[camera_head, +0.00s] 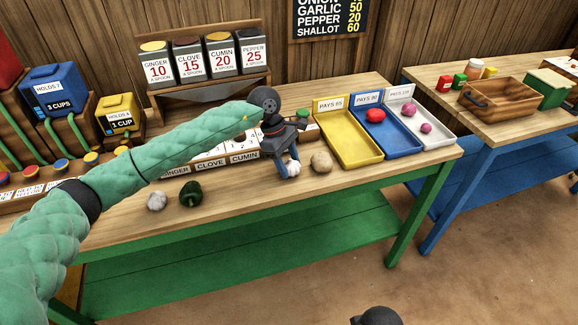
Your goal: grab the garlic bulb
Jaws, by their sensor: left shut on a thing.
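My left gripper (288,173) points down at the front part of the green-legged table. It is shut on a small whitish garlic bulb (293,167), which is partly hidden by the fingers. The bulb is at or just above the tabletop; I cannot tell which. A tan round vegetable (322,162) sits just right of the gripper. Another whitish bulb (157,201) lies on the table to the left, beside a dark green pepper (190,193).
Yellow (357,151), blue (367,126) and white (440,138) trays stand to the right; the blue one holds a red item, the white one pink items. Ginger, clove and cumin labelled boxes stand behind my arm. A second table (500,125) bears a wooden basket (500,99).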

